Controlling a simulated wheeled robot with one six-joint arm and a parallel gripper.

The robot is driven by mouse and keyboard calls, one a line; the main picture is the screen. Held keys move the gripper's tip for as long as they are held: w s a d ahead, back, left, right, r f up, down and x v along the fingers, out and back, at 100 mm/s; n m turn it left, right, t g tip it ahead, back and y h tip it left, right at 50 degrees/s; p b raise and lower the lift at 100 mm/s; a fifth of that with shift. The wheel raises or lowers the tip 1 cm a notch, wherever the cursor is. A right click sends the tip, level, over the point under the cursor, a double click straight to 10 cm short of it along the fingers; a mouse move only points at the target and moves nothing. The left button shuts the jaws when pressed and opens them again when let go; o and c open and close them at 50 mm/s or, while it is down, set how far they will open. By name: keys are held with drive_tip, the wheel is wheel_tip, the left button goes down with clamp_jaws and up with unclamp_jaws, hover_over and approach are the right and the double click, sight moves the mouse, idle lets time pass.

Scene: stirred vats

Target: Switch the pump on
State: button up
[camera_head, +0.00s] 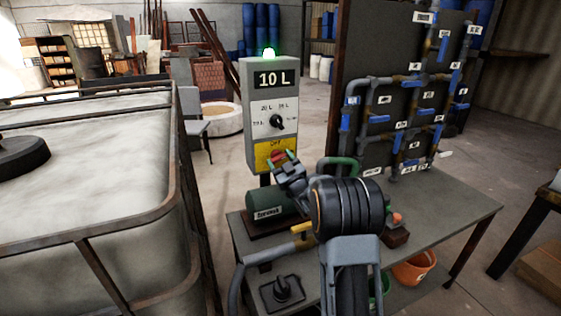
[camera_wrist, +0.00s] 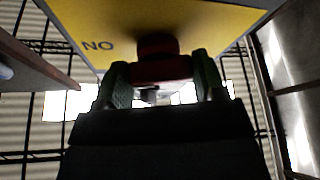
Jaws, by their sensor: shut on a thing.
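A grey control box (camera_head: 251,125) stands on a post behind the bench. A red switch (camera_head: 278,156) sits on the yellow plate (camera_head: 262,157) at the bottom of the box, under the word "OFF". My gripper (camera_head: 285,160) reaches up to it and hides part of the plate. In the wrist view, the two fingers of my gripper (camera_wrist: 163,80) are shut on the red switch (camera_wrist: 158,46). A green pump (camera_head: 272,207) sits on the bench below the box.
A black selector knob (camera_head: 277,121) is on the box's white dial above the plate. A pipe panel (camera_head: 400,130) with blue valve handles stands to the right. A large caged tank (camera_head: 90,170) fills the left. The bench (camera_head: 455,200) holds pipes; an orange bucket (camera_head: 414,268) is below.

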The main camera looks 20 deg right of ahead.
drive_tip(key=shift+f+m+b, duration=0.35)
drive_tip(key=shift+m+b, duration=0.45)
drive_tip(key=shift+b, duration=0.45)
drive_tip(key=shift+m+t+h+b, duration=0.3)
drive_tip(key=shift+m+h+b, duration=0.4)
drive_tip(key=shift+h+b, duration=0.1)
drive_tip(key=shift+r+m+h+b, duration=0.1)
drive_tip(key=shift+m+h+b, duration=0.3)
drive_tip(key=shift+m+b, duration=0.5)
drive_tip(key=shift+r+m+h, duration=0.25)
drive_tip(key=shift+m+h, duration=0.15)
drive_tip(key=shift+m, duration=0.2)
drive_tip(key=o, duration=0.9)
drive_tip(key=b+v, duration=0.2)
drive_tip(key=v, duration=1.2)
drive_tip(key=shift+r, duration=0.1)
